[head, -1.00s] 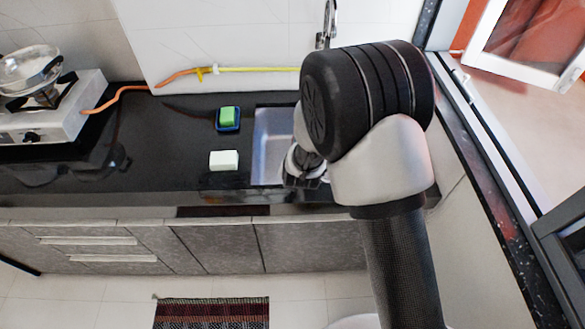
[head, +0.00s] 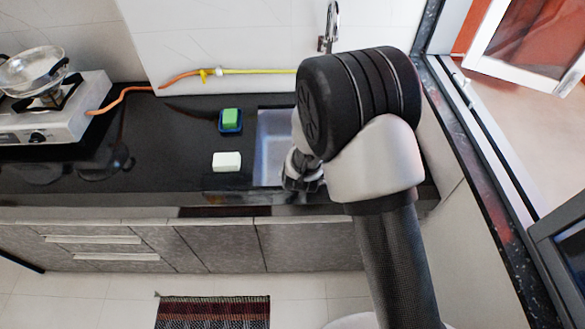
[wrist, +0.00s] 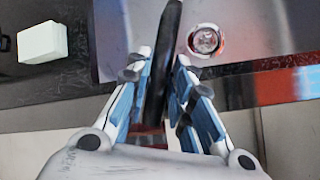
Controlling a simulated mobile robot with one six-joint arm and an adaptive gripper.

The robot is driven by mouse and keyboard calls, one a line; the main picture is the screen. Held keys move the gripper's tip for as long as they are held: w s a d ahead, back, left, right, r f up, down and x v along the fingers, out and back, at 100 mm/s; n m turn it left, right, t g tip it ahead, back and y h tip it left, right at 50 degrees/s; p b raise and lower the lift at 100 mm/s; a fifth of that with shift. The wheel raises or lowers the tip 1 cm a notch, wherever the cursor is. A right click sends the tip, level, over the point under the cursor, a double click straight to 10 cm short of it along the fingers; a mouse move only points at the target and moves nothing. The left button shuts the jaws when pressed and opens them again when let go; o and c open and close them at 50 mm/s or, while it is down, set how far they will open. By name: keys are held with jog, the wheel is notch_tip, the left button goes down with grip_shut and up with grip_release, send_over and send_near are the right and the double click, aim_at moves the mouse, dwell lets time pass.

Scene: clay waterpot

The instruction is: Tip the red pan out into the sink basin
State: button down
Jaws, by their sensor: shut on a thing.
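My gripper (wrist: 158,90) is shut on a long, dark, thin thing (wrist: 165,50), which stands between its blue-padded fingers in the wrist view. I take it for the pan seen edge-on or by its handle; I cannot tell which, and no red shows clearly on it. The sink basin (wrist: 125,35) lies below it, with its round metal drain (wrist: 206,40) just right of the held thing. In the head view the basin (head: 271,140) is partly hidden by my arm, and my gripper (head: 303,182) is over its front part. The pan cannot be made out there.
A white block (head: 227,161) and a green sponge in a blue tray (head: 231,120) lie left of the basin. A faucet (head: 331,25) stands behind it. A stove with a metal pan (head: 33,70) is far left. A window frame (head: 490,150) borders the right.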

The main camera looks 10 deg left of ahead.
jog(key=shift+w+a+r+p, duration=0.1)
jog(key=shift+a+r+p, duration=0.15)
jog(key=shift+p, duration=0.9)
jog(key=shift+a+h+p, duration=0.2)
jog(key=shift+h+p, duration=0.1)
jog(key=shift+p, duration=2)
jog(key=shift+w+d+b, duration=0.1)
jog(key=shift+b, duration=0.3)
